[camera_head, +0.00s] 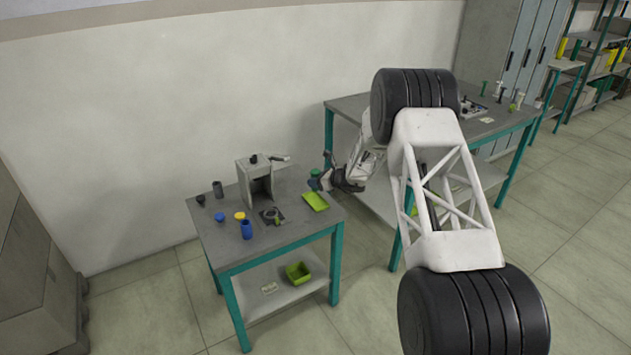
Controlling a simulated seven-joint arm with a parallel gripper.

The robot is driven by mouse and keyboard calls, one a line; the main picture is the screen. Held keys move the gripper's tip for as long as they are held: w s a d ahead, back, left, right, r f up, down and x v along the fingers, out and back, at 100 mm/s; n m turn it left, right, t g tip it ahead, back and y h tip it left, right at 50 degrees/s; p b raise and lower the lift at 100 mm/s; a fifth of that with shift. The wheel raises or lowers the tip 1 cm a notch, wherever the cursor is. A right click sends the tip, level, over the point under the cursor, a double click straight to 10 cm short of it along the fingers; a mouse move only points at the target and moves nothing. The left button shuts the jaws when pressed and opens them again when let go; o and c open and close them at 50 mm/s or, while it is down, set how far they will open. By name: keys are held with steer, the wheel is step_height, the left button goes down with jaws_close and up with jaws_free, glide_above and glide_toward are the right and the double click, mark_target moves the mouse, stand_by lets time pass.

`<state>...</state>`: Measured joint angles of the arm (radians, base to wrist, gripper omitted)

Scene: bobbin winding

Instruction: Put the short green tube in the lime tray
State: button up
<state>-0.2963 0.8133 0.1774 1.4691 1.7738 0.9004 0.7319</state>
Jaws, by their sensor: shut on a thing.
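My gripper (320,182) is at the right end of the near table, just above and behind the lime tray. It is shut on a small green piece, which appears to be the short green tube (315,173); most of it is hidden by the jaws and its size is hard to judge. The lime tray (315,201) is a shallow tray on the right part of the near tabletop. The tube shows above the tray's far side, apart from the tray floor.
The near table (285,230) also holds a grey winding stand (256,182), a blue tube (246,230), a yellow piece (240,215) and dark pieces. A lime bin (299,272) sits on its lower shelf. Another table stands behind at right.

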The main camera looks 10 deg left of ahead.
steer(key=shift+f, duration=0.15)
steer(key=shift+f, duration=2.25)
steer(key=shift+f, duration=0.95)
stand_by(0.6)
steer(key=o, duration=1)
steer(key=shift+r, duration=0.15)
steer(key=shift+r, duration=3.35)
